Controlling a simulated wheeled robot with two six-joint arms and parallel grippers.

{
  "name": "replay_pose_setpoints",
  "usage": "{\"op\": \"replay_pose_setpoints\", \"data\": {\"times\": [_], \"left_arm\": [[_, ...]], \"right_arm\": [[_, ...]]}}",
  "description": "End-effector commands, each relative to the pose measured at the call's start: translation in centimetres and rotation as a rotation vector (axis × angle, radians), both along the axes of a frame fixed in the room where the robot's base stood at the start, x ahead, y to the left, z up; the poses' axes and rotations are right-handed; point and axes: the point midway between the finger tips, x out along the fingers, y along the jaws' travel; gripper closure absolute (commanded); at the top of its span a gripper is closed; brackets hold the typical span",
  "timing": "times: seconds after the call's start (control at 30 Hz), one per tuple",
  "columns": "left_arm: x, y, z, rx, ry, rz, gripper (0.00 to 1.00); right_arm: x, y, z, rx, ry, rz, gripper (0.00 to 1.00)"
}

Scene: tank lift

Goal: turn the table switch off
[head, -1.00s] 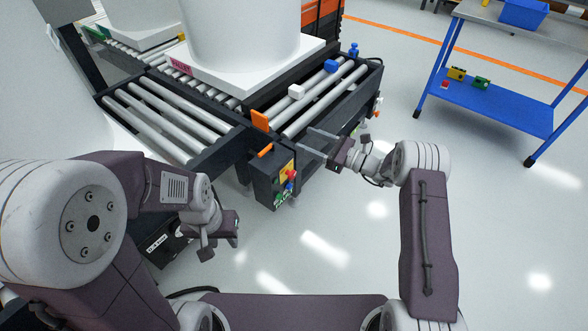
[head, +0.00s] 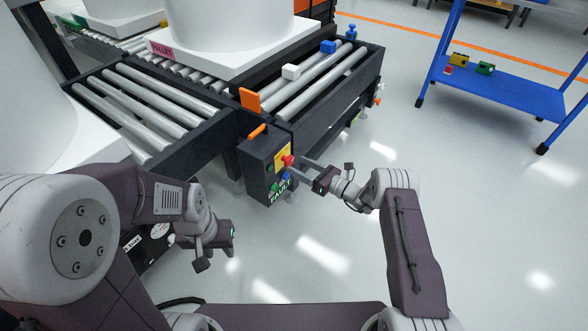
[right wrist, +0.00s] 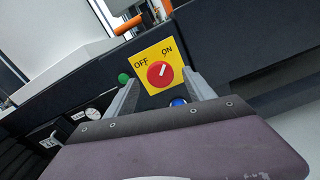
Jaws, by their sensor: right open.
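The table switch is a red round knob (right wrist: 160,73) on a yellow plate (right wrist: 147,57) marked OFF and ON. Its white mark points up toward ON. In the head view the knob (head: 288,160) is on the dark control box (head: 262,172) at the roller table's corner. My right gripper (head: 300,166) is open at the box front. In the right wrist view its fingers (right wrist: 162,87) stand either side of the knob, with nothing held; contact is not clear. My left gripper (head: 216,253) hangs at the lower left, away from the box; its jaw opening is unclear.
A green button (right wrist: 124,78) and a blue button (right wrist: 178,102) sit close to the knob. An orange lever (head: 257,131) tops the box. The roller table (head: 210,135) carries a white pallet (head: 225,55) behind. A blue cart (head: 500,85) stands right; floor between is clear.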

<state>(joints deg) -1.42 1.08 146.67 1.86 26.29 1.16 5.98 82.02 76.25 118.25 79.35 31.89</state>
Motion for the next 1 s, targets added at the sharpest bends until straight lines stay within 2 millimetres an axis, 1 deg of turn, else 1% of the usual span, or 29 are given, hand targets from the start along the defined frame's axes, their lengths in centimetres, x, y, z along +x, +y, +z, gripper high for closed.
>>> {"op": "replay_pose_setpoints", "data": {"times": [0.03, 0.1, 0.23, 0.47, 0.57, 0.6, 0.7, 1.0], "left_arm": [[0.0, 0.0, -1.1, 0.000, 0.000, 0.000, 0.64], [0.0, 0.0, -1.6, 0.000, 0.000, 0.000, 0.64], [0.0, 0.0, -1.9, 0.000, 0.000, 0.000, 0.64], [0.0, 0.0, -1.8, 0.000, 0.000, 0.000, 0.64], [0.0, 0.0, -1.8, 0.000, 0.000, 0.000, 0.64], [0.0, 0.0, -1.8, 0.000, 0.000, 0.000, 0.64], [0.0, 0.0, -1.8, 0.000, 0.000, 0.000, 0.64], [0.0, 0.0, -1.7, 0.000, 0.000, 0.000, 0.64]], "right_arm": [[0.5, 0.8, -0.5, 0.000, -0.003, 0.003, 0.37], [1.1, 1.5, -0.4, 0.000, -0.002, 0.002, 0.37], [1.6, 2.3, -0.1, 0.000, -0.001, 0.001, 0.37], [1.7, 2.3, 0.1, 0.000, 0.000, 0.000, 0.37], [1.7, 2.3, 0.1, 0.000, 0.000, 0.000, 0.62], [1.7, 2.3, 0.1, 0.000, 0.000, 0.000, 0.74], [1.7, 2.3, 0.1, 0.000, 0.000, 0.000, 1.00], [1.6, 2.3, 0.0, -0.025, -0.033, 0.000, 1.00]]}}
